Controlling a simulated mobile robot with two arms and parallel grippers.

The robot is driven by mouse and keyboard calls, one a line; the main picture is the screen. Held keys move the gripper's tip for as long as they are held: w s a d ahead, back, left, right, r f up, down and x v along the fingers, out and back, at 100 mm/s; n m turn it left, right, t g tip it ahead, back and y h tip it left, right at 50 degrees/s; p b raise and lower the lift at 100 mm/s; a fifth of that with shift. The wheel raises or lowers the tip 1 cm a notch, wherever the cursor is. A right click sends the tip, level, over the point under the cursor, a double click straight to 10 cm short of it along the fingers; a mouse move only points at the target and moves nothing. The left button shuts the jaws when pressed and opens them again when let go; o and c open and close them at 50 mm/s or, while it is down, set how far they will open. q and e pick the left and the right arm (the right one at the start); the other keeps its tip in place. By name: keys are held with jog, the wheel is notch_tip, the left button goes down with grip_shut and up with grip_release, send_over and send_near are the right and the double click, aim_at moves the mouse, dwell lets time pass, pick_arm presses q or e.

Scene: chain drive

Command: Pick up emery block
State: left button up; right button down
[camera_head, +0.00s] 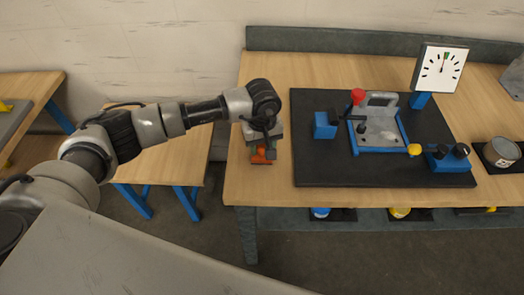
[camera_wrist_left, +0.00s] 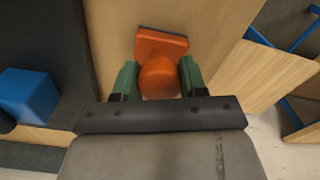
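The emery block, an orange block with a rounded orange knob, lies on the left part of the wooden workbench, in the head view (camera_head: 260,156) and in the left wrist view (camera_wrist_left: 158,76). My left gripper (camera_head: 263,146) points down over it. In the left wrist view, the green fingers of the left gripper (camera_wrist_left: 159,80) stand one on each side of the knob. Any gap between fingers and knob is too small to tell whether they press on it. The block's flat base shows beyond the fingertips. My right gripper is not in view.
Right of the block lies a dark mat (camera_head: 310,165) with a grey and blue fixture (camera_head: 380,125), a blue block (camera_head: 324,125) and a dial (camera_head: 440,68). A tin (camera_head: 502,152) stands at the far right. A lower wooden table (camera_head: 165,165) is at the left.

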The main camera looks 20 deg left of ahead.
pick_arm(q)
jog(key=c, duration=0.4)
jog(key=shift+w+r+b, duration=0.1)
jog(key=shift+r+b, duration=0.2)
jog(key=shift+r, duration=0.25)
notch_tip(320, 180, up, 3)
jog(key=shift+f+b, duration=0.2)
jog(key=shift+b, duration=0.5)
jog(key=shift+w+d+r+b, duration=0.55)
jog(key=shift+d+r, duration=0.7)
jog(key=shift+d, duration=0.65)
jog(key=shift+w+d+r+b, duration=0.35)
jog(key=shift+d+r+b, duration=0.65)
jog(key=shift+d, duration=0.85)
jog(key=shift+w+d+r+b, duration=0.45)
jog(key=shift+d+r, duration=1)
jog(key=shift+d, duration=0.45)
